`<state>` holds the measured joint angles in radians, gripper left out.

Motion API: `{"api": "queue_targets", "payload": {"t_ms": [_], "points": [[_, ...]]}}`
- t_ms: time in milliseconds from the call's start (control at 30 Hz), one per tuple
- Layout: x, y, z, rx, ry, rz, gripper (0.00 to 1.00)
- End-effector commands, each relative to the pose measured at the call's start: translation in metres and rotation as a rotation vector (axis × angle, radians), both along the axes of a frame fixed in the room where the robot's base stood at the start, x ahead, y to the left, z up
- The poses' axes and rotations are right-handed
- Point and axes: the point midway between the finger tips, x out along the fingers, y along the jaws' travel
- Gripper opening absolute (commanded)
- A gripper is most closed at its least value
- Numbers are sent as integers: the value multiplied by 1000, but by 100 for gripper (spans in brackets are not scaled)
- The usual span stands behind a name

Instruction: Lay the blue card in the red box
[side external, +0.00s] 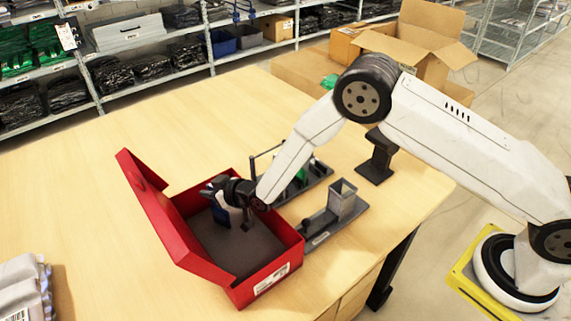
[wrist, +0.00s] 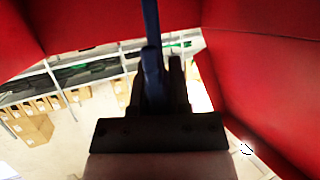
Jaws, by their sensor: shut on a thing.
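The red box (side external: 278,266) stands on the table with its lid (side external: 147,203) tipped open to the left and a dark grey floor inside. My gripper (side external: 238,215) is inside the box opening, over the rear part of the floor. It is shut on the blue card (side external: 219,207), which shows as a dark blue piece at the fingers. In the wrist view the blue card (wrist: 151,55) is seen edge-on between the fingers, with red box walls (wrist: 270,75) on both sides. I cannot tell whether the card touches the box floor.
A grey tray with a small metal holder (side external: 342,197) stands right of the box. A dark rack (side external: 305,180) stands behind it. Grey packed garments (side external: 25,285) lie at the left front.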

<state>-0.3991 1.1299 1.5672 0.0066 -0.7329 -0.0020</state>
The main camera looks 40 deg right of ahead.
Motion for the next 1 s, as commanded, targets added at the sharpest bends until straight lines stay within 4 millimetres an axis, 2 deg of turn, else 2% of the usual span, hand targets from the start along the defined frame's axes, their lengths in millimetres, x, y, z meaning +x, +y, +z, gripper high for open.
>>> {"api": "queue_targets", "payload": {"t_ms": [333,367,433,467,1000], "points": [[0,0,-3,0,-1,0,0],[0,0,-2,0,0,0,32],[0,0,-2,0,0,0,54],[0,0,-2,0,0,0,58],[-2,-1,2,0,-1,0,58]]}}
